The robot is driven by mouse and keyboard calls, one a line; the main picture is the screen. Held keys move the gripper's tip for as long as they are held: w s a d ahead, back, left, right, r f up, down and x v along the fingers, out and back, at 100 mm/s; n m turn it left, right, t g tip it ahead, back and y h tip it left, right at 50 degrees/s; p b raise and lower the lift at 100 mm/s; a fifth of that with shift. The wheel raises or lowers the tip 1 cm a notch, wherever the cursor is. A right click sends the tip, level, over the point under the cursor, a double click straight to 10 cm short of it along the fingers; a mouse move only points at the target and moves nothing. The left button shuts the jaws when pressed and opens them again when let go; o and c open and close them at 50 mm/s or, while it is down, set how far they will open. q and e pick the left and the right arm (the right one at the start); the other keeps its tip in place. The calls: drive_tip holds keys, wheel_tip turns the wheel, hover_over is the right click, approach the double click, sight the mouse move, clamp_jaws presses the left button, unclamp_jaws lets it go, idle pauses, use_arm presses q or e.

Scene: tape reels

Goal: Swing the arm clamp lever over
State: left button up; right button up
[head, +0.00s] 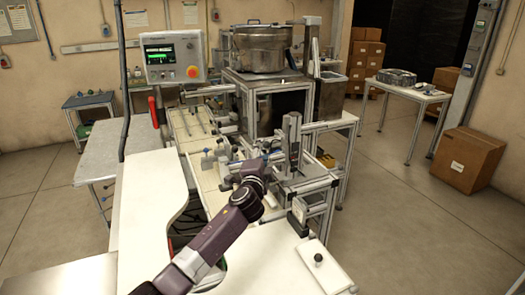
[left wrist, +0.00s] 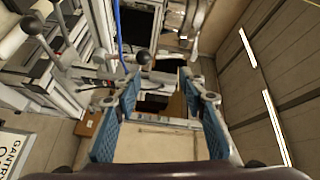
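My left arm reaches from the bottom of the head view to the workstation, and my left gripper (head: 264,158) is at the metal fixture (head: 293,140), small and partly merged with it. In the left wrist view the gripper (left wrist: 158,82) is open, with two blue-padded fingers apart. A dark ball knob (left wrist: 143,57) on a metal lever shows between and just beyond the fingertips, with no visible contact. A second ball-ended lever (left wrist: 31,25) is at the upper left. I cannot tell for sure which is the arm clamp lever. My right gripper is not in view.
A control panel (head: 172,58) and a steel bowl (head: 260,48) stand behind the fixture. A white plate with a black knob (head: 318,258) lies at the front right. The white tabletop (head: 150,200) on the left is clear. A blue cable (left wrist: 119,25) runs near the knob.

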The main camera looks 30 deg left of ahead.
use_arm(q)
drive_tip(key=shift+f, duration=0.1)
idle(0.3)
drive_tip(key=v, duration=1.2)
idle(0.3)
